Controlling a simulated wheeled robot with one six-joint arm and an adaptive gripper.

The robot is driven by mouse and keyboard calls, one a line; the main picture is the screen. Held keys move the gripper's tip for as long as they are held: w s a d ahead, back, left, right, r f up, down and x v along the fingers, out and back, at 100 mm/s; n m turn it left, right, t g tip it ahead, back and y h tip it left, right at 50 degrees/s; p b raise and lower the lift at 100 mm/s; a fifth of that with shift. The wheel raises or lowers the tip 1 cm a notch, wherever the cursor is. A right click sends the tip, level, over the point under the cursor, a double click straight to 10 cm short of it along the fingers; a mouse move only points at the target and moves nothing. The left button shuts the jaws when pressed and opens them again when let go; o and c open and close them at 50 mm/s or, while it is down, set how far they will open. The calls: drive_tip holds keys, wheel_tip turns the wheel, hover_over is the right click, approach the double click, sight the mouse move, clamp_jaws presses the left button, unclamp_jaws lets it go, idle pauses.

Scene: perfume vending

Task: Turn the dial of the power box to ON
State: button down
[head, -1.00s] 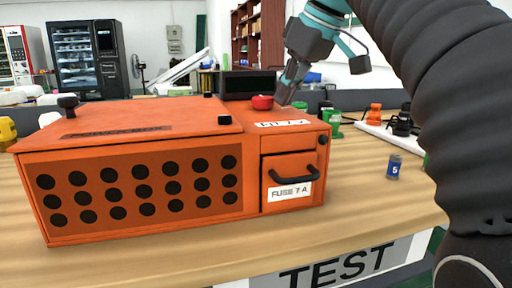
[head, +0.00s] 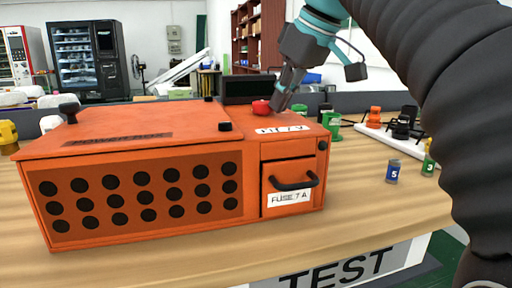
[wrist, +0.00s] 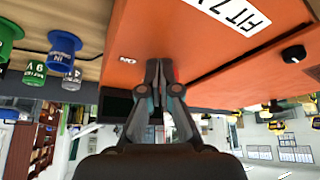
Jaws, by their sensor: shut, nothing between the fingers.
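The orange power box (head: 150,124) stands on the wooden table, with a grille of round holes and a fuse drawer (head: 290,186) on its front. The red dial (head: 261,107) sits on top, near the back right. My gripper (head: 276,106) is shut and empty, its tips pointing down right beside the dial's right side. I cannot tell whether they touch it. In the wrist view my gripper (wrist: 160,72) hides most of the dial; only a sliver of red shows behind the right finger. A white ON label (wrist: 127,59) lies on the box top, left of the fingers.
Black knobs (head: 225,126) stand on the box lid. To the right are green spools (head: 332,124), a blue can (head: 393,171) and a white power strip (head: 385,134) with orange and black items. A dark box (head: 250,88) is behind. Bare table lies in front.

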drive_tip(key=shift+s+a+p, duration=0.45)
drive_tip(key=shift+a+p, duration=0.15)
idle(0.6)
drive_tip(key=shift+s, duration=0.2)
drive_tip(key=shift+s+d, duration=0.15)
wheel_tip(320, 180, up, 2)
drive_tip(key=shift+r+p, duration=0.1)
drive_tip(key=shift+p, duration=0.85)
drive_tip(key=shift+r, duration=1.9)
